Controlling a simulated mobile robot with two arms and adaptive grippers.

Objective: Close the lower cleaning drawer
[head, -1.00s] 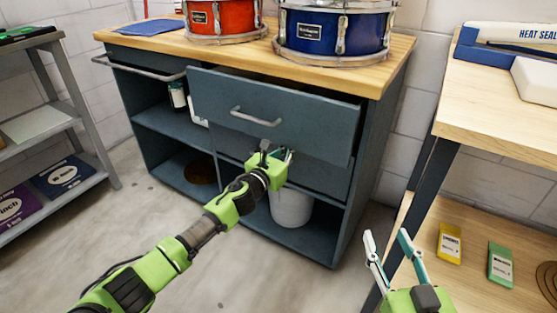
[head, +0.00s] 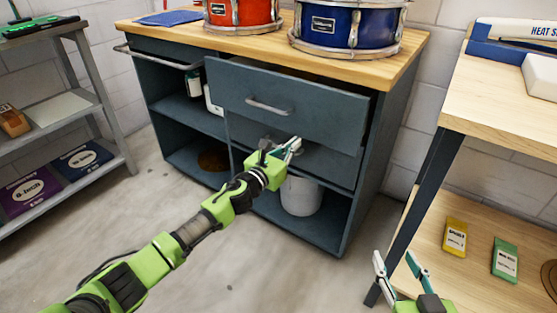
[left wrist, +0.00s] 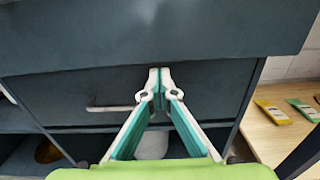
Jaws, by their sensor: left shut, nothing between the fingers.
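The lower drawer (head: 335,168) is a dark blue-grey front under the upper drawer, which partly hides it. It looks almost level with the cabinet; I cannot tell whether a small gap is left. Its handle (left wrist: 108,108) shows in the left wrist view, left of my fingertips. The upper drawer (head: 325,105) is pulled out and overhangs it. My left gripper (head: 296,144) is shut and empty, with its fingertips in front of the lower drawer front, just below the upper drawer; contact cannot be told. My right gripper (head: 396,254) is open and empty at the bottom right.
A red drum (head: 240,12) and a blue drum (head: 345,25) stand on the wooden top. A white bucket (head: 301,196) stands in the open shelf below the drawers. A wooden table (head: 510,100) is at right, a grey shelf rack (head: 70,140) at left. Floor between is clear.

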